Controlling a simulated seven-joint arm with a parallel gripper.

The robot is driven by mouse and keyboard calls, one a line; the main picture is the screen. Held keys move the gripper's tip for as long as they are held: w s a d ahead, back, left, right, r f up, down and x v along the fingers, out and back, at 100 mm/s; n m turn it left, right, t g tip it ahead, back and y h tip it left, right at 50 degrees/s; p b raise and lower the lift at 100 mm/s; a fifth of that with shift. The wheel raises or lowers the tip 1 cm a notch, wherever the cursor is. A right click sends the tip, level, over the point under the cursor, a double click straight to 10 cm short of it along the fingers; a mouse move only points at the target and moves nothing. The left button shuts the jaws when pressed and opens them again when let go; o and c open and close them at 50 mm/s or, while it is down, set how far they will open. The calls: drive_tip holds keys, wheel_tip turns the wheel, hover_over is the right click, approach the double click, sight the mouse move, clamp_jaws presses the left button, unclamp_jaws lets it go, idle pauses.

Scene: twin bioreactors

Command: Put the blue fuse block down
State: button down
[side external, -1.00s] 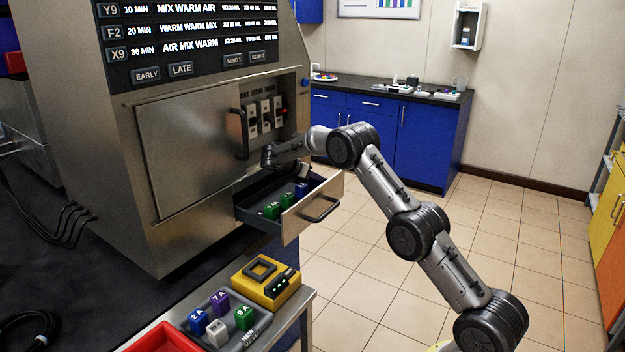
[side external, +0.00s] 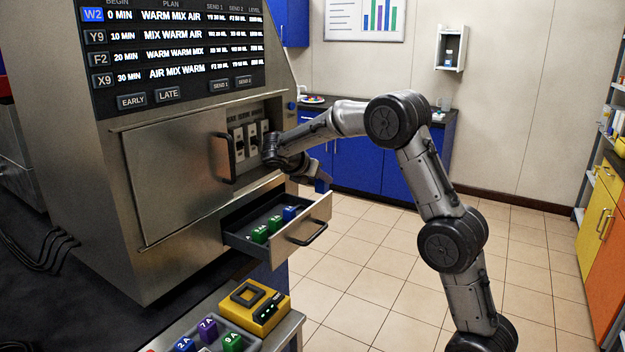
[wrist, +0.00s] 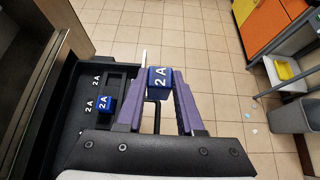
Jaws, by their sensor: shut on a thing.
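In the wrist view the purple fingers of my gripper (wrist: 159,76) are shut on a blue fuse block (wrist: 159,84) marked 2A. The block is held at the fingertips, beyond the drawer's inside, with floor tiles behind it. In the side view my gripper (side external: 321,181) hangs above the front right of the open drawer (side external: 312,224); the held block is not clear there. A second blue block (wrist: 105,104), also marked 2A, sits in the drawer, left of my fingers. It also shows in the side view (side external: 290,213), next to green blocks (side external: 266,230).
Above the drawer, an opening in the steel machine (side external: 170,175) shows pale fuse units (side external: 251,137). A yellow device (side external: 255,306) and a grey tray with several coloured blocks (side external: 232,342) stand on the bench below.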

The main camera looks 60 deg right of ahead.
drive_tip(key=w+a+f+n+t+y, duration=0.15)
drive_tip(key=a+n+t, duration=0.3)
drive_tip(key=a, duration=0.95)
drive_tip(key=a+n+t+y, duration=0.2)
drive_tip(key=a+n+t, duration=0.25)
drive_tip(key=a, duration=0.95)
drive_tip(key=s+a+f+n+t+y, duration=0.1)
drive_tip(key=s+a+f+n+y, duration=0.35)
drive_tip(key=a, duration=0.55)
drive_tip(key=s+a+f+n+t+y, duration=0.1)
drive_tip(key=s+a+n+y, duration=0.3)
drive_tip(key=s+a, duration=0.55)
drive_tip(key=shift+n+h, duration=0.25)
drive_tip(key=shift+h, duration=0.15)
drive_tip(key=w+a+f, duration=0.2)
drive_tip(key=w+f, duration=0.1)
drive_tip(key=w, duration=0.1)
drive_tip(key=w+a+f, duration=0.3)
drive_tip(key=w, duration=0.1)
drive_tip(key=w+a+f, duration=0.3)
drive_tip(key=w, duration=0.1)
drive_tip(key=shift+w, duration=0.1)
drive_tip(key=shift+w+a+f, duration=0.1)
drive_tip(key=shift+w+f, duration=0.05)
drive_tip(key=shift+f, duration=0.8)
drive_tip(key=shift+w+f, duration=0.15)
drive_tip(key=shift+f, duration=0.75)
drive_tip(key=shift+f, duration=0.1)
